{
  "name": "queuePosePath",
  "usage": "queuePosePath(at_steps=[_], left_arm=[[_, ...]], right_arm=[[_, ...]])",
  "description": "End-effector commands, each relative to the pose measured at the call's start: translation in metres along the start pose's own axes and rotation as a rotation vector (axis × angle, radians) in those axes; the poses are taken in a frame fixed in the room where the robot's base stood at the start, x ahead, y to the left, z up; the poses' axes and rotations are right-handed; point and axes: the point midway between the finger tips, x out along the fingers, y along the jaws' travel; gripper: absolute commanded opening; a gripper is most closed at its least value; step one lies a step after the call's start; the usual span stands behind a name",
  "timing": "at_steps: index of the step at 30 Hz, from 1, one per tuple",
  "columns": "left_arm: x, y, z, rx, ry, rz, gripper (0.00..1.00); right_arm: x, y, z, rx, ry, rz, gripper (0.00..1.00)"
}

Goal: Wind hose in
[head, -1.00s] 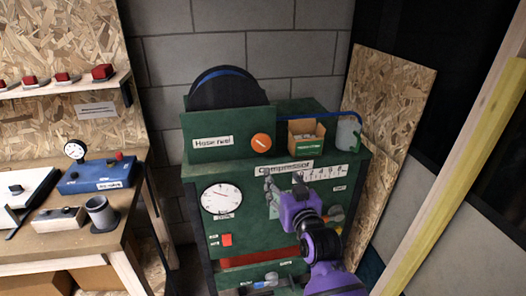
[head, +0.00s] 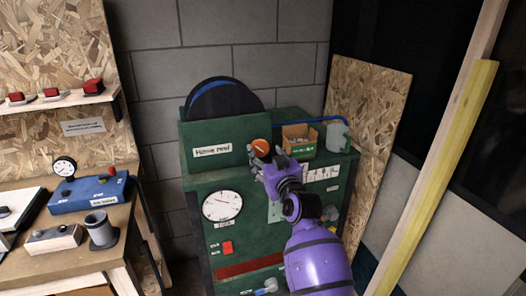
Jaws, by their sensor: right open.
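The hose reel (head: 225,99) is a dark disc with a blue hose edge, standing behind a green panel labelled "Hose reel" (head: 211,151) on top of the green compressor cabinet. An orange round knob (head: 261,148) sits at the right of that panel. My right gripper (head: 266,161) is open, just below and in front of the knob. Its fingertips overlap the knob's lower edge in the picture; I cannot tell whether they touch it. The blue hose (head: 322,120) runs at the right behind a small box. My left gripper is not in view.
A cardboard box (head: 299,140) and a translucent container (head: 338,136) stand on the cabinet right of the knob. A gauge (head: 222,205) and a red button (head: 228,247) are on the cabinet front. A workbench (head: 75,259) is at the left, a timber post (head: 440,165) at the right.

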Motion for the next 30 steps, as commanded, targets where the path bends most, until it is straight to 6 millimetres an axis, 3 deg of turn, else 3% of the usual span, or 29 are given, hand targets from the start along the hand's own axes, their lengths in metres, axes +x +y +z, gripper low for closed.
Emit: queuePosePath(at_steps=[7, 18, 27, 30], left_arm=[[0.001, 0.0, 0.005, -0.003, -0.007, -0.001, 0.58], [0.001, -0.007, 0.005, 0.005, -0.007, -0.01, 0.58], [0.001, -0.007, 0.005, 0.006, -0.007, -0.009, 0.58], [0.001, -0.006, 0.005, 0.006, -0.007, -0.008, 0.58]], right_arm=[[0.031, -0.001, 0.001, 0.002, -0.001, -0.001, 0.58], [0.036, 0.0, 0.001, 0.001, 0.0, 0.0, 0.57], [0.036, 0.0, 0.001, 0.001, 0.0, 0.001, 0.18], [0.036, 0.001, 0.0, 0.002, 0.0, 0.001, 0.15]])
